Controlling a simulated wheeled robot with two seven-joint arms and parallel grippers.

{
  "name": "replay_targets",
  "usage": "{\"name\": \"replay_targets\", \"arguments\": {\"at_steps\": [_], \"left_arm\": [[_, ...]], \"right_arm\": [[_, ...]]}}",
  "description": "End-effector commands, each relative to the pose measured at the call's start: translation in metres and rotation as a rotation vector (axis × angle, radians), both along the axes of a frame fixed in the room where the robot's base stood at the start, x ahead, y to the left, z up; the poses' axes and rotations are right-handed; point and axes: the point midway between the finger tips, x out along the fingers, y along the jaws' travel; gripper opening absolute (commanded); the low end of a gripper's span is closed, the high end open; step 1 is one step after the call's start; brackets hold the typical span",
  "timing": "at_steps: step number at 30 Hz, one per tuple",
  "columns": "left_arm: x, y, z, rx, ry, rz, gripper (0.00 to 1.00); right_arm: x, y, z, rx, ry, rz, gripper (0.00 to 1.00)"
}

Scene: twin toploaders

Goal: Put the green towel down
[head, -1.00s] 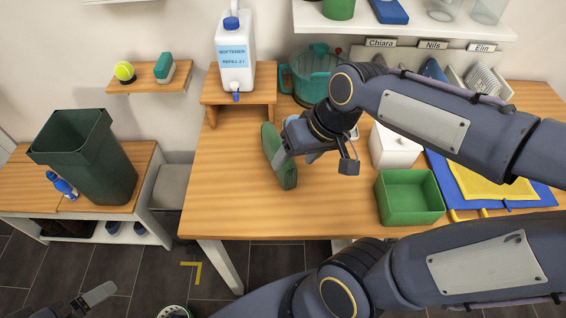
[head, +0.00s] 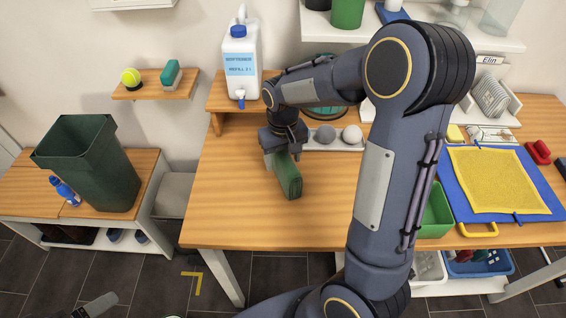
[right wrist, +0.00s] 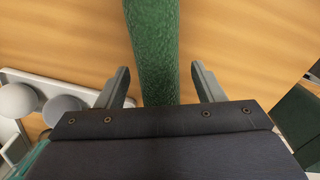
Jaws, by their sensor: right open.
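The green towel (head: 289,180) is folded into a narrow slab and appears to rest on the wooden table (head: 235,205), left of its middle. My right gripper (head: 280,158) is over the towel's far end and hides that part. In the right wrist view the towel (right wrist: 153,50) runs between the spread fingers of my right gripper (right wrist: 160,75), with a gap on both sides. A grey finger of my left gripper (head: 95,307) shows at the bottom left edge, far from the towel; the rest is out of frame.
A softener jug (head: 240,62) stands on a riser behind. A tray with balls (head: 325,134) lies behind the towel. A green box (head: 436,212) and a yellow cloth on a blue mat (head: 550,205) are to the right. The table's front left is clear.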

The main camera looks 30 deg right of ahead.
Motion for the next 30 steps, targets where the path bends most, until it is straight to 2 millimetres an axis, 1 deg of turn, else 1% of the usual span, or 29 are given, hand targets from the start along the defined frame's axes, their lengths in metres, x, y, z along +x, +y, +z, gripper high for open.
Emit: {"name": "replay_targets", "arguments": {"at_steps": [1,3,5,12,13,25,26,27,30], "left_arm": [[0.000,0.000,0.002,0.000,0.000,0.000,1.00],[0.000,0.000,0.002,0.000,0.000,0.000,1.00],[0.000,0.000,0.002,0.000,0.000,0.000,1.00],[0.000,0.000,0.002,0.000,0.000,0.000,1.00],[0.000,0.000,0.002,0.000,0.000,0.000,1.00],[0.000,0.000,0.002,0.000,0.000,0.000,1.00],[0.000,0.000,0.002,0.000,0.000,0.000,1.00],[0.000,0.000,0.002,0.000,0.000,0.000,1.00],[0.000,0.000,0.002,0.000,0.000,0.000,1.00]], "right_arm": [[-0.001,0.000,-0.007,0.000,0.004,0.000,0.62],[0.000,0.000,-0.015,-0.001,0.003,0.000,0.62],[0.000,0.000,-0.020,0.000,0.000,0.000,0.62],[0.000,0.000,-0.022,0.000,-0.001,0.000,0.62],[0.000,0.000,-0.022,0.000,-0.001,0.000,0.60],[0.000,0.000,-0.021,0.001,-0.002,0.000,0.08],[0.000,0.000,-0.021,0.001,-0.003,0.000,0.06],[0.000,0.000,-0.021,0.001,-0.003,0.000,0.01],[0.000,0.000,-0.021,0.001,-0.003,0.000,0.01]]}}
